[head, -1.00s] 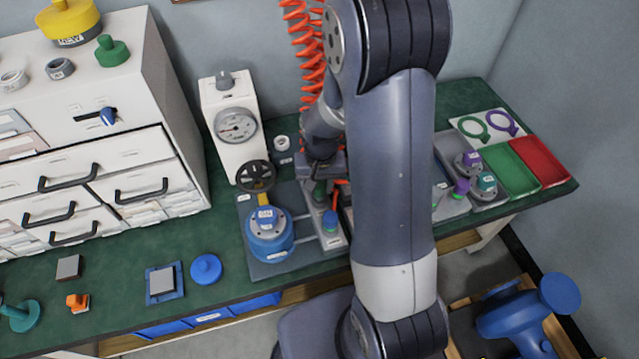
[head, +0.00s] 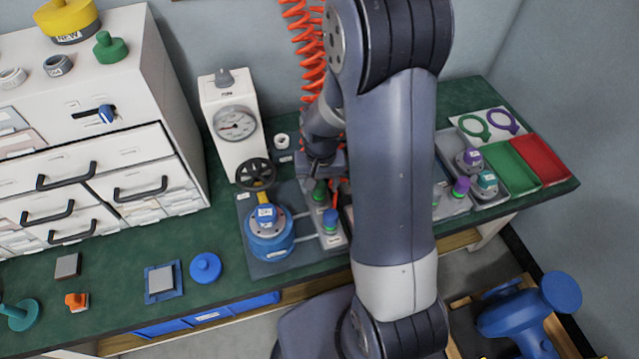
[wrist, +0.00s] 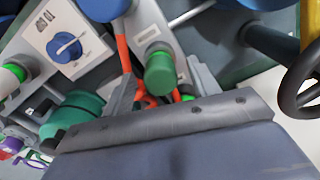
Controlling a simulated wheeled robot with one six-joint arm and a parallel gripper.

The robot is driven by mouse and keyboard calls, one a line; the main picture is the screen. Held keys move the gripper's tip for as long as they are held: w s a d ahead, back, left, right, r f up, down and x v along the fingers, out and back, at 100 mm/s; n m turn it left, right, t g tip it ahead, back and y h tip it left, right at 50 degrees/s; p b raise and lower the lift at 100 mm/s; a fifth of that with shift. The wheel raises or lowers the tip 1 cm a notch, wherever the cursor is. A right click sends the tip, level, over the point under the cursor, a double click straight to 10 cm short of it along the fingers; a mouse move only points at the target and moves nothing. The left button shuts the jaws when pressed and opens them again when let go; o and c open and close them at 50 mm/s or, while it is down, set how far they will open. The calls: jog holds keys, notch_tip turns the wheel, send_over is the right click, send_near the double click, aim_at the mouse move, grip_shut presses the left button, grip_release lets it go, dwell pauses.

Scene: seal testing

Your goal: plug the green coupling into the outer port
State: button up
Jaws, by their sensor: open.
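The green coupling (head: 319,192) stands on the grey port block (head: 331,240) beside the blue round vessel. In the wrist view the green coupling (wrist: 160,74) is a dark green cylinder with a bright green ring, between my finger sides. My gripper (head: 319,176) is just above and behind it in the head view; the jaws (wrist: 160,90) are open around or beside it, and contact is unclear. A blue-topped fitting (head: 330,218) stands at the block's near end. I cannot tell which port is the outer one or how deep the coupling sits.
The blue vessel (head: 270,245) and black handwheel (head: 256,174) stand left of the block, with a gauge box (head: 240,150) behind. An orange coiled hose (head: 301,60) hangs at the back. A grey tray (head: 497,200) with fittings and green and red trays (head: 541,160) lie right.

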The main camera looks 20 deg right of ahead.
notch_tip(320, 180, up, 10)
jog(key=p, duration=0.1)
jog(key=shift+r, duration=0.2)
jog(key=shift+f, duration=0.1)
notch_tip(320, 180, down, 10)
jog(key=shift+f+b, duration=0.25)
jog(key=shift+b, duration=0.35)
jog(key=shift+r+p, duration=0.4)
jog(key=shift+p, duration=0.05)
